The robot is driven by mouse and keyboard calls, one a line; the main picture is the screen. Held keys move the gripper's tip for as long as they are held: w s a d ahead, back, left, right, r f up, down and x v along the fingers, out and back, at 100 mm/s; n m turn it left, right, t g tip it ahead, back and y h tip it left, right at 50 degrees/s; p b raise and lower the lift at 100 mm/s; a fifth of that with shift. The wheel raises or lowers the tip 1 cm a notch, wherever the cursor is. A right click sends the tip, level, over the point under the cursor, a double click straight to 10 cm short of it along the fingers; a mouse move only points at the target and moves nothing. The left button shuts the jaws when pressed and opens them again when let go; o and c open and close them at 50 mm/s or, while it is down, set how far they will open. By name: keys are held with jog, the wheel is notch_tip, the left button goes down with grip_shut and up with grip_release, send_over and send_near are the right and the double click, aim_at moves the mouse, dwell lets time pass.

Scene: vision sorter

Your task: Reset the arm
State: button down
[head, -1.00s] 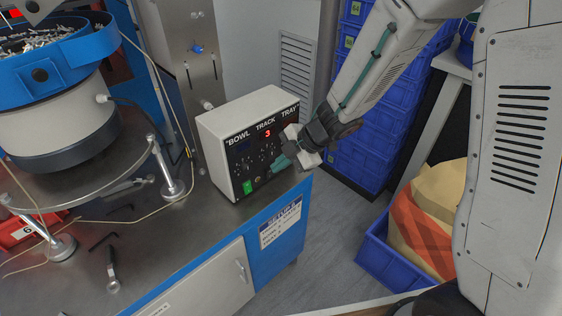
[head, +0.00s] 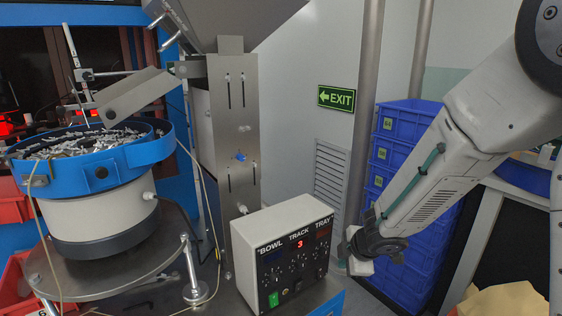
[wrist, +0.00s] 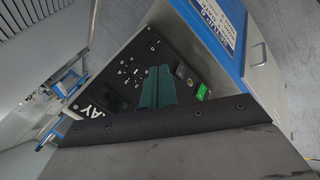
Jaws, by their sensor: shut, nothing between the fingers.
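My gripper (head: 342,264) is at the right edge of the white control box (head: 245,240) in the head view, at the end of my arm reaching in from the right. In the wrist view the green fingers (wrist: 155,87) are together and empty, in front of the box's black panel (wrist: 122,72). The panel has knobs, a green switch (head: 273,299) and a red "3" display under the words BOWL, TRACK and TRAY. I cannot tell the exact gap between fingers and panel.
A blue bowl feeder (head: 101,171) full of small parts stands at the left. A steel column (head: 228,140) rises behind the box. Stacked blue crates (head: 403,125) stand at the back right, beyond my arm. A blue cabinet edge (wrist: 222,62) shows in the wrist view.

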jog(key=s+d+r+m+g+h, duration=0.3)
jog(key=s+d+r+m+h, duration=0.4)
jog(key=s+d+r+m, duration=0.6)
jog(key=s+a+r+m+y, duration=0.2)
jog(key=s+r, duration=0.1)
jog(key=s, duration=0.6)
jog(key=s+a+r+m+g+y, duration=0.1)
jog(key=s+r, duration=0.3)
jog(key=s, duration=0.5)
jog(key=shift+a+m+y, duration=0.35)
jog(key=shift+m+y, duration=0.55)
jog(key=shift+s+a, duration=0.1)
